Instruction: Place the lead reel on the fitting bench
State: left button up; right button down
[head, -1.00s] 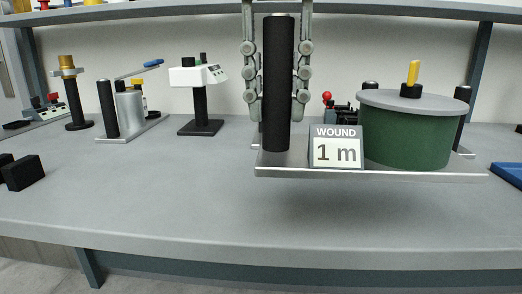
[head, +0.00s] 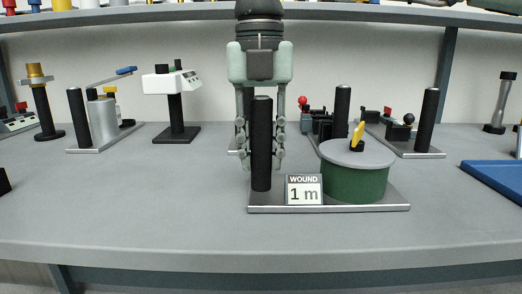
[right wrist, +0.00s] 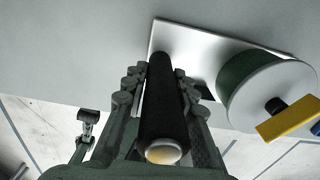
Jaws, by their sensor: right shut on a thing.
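The lead reel (head: 355,183) is a green drum with a grey lid and a yellow crank on a flat metal base plate. A black upright post (head: 261,150) stands at the plate's left end, and a sign reading "WOUND 1 m" (head: 304,190) stands beside it. My right gripper (head: 264,160) is shut around the post from above. The right wrist view also shows the post (right wrist: 162,105) between the fingers and the drum (right wrist: 240,82). The plate is level at the surface of the grey fitting bench (head: 140,210); no clear gap shows beneath it.
Behind the reel stand a device with a red knob (head: 303,101) and another plate with a black post (head: 430,115). A blue tray (head: 495,180) lies at right. A white-headed instrument (head: 172,83) and a crank stand (head: 103,120) are at left. The front left bench is clear.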

pick_arm(q)
jog(key=shift+d+r, duration=0.1)
jog(key=shift+r, duration=0.05)
pick_arm(e)
jog(key=c, duration=1.2)
grip_release()
jog(key=shift+r, duration=0.1)
notch_tip(320, 180, up, 12)
jog(key=shift+a+f+p, duration=0.1)
jog(key=shift+f+p, duration=0.15)
jog(key=shift+p, duration=0.75)
pick_arm(q)
jog(key=s+a+f+g+y, duration=0.3)
jog(key=s+a+f+g, duration=0.2)
jog(key=a+f, duration=0.2)
jog(key=shift+s+a+f+n, duration=0.2)
jog(key=shift+s+f+n, duration=0.05)
jog(key=shift+s+n, duration=0.15)
pick_arm(e)
jog(key=shift+r, duration=0.2)
